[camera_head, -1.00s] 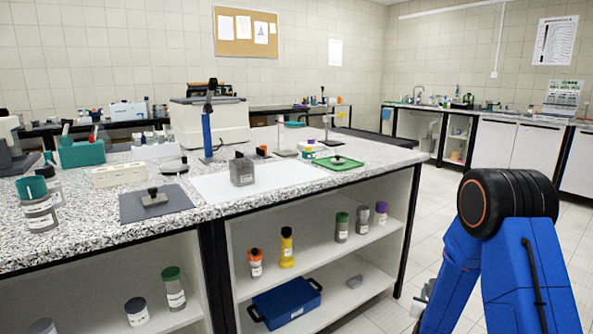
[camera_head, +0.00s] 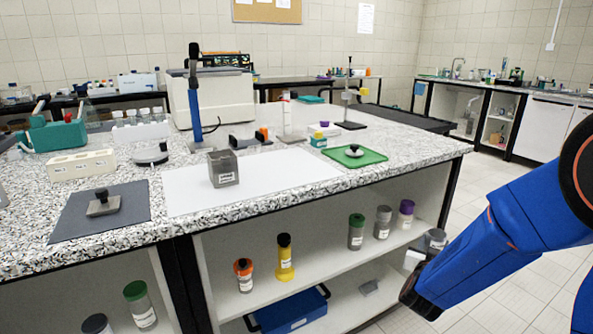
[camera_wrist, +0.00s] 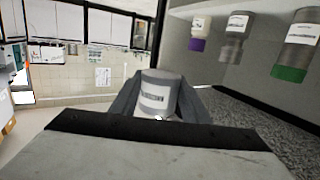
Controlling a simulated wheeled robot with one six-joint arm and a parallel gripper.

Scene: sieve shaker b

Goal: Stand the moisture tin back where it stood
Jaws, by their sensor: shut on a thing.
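A grey cylindrical tin with a white label, which I take to be the moisture tin (camera_head: 435,239), is held in my gripper (camera_head: 425,256), to the right of the bench's upper shelf. In the wrist view the tin (camera_wrist: 157,95) sits between the two fingers (camera_wrist: 157,100), and its label faces the camera. The label is too small to read. The wrist picture is upside down, so how upright the tin is cannot be told surely. The fingers are shut on it. My arm hides part of the tin in the head view.
On the upper shelf (camera_head: 320,250) stand a green-capped jar (camera_head: 356,232), a grey-capped jar (camera_head: 382,222), a purple-capped jar (camera_head: 405,214), a yellow bottle (camera_head: 285,258) and an orange-capped jar (camera_head: 244,275). A blue case (camera_head: 290,308) lies below. The bench's black end post (camera_head: 449,192) is close to my gripper.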

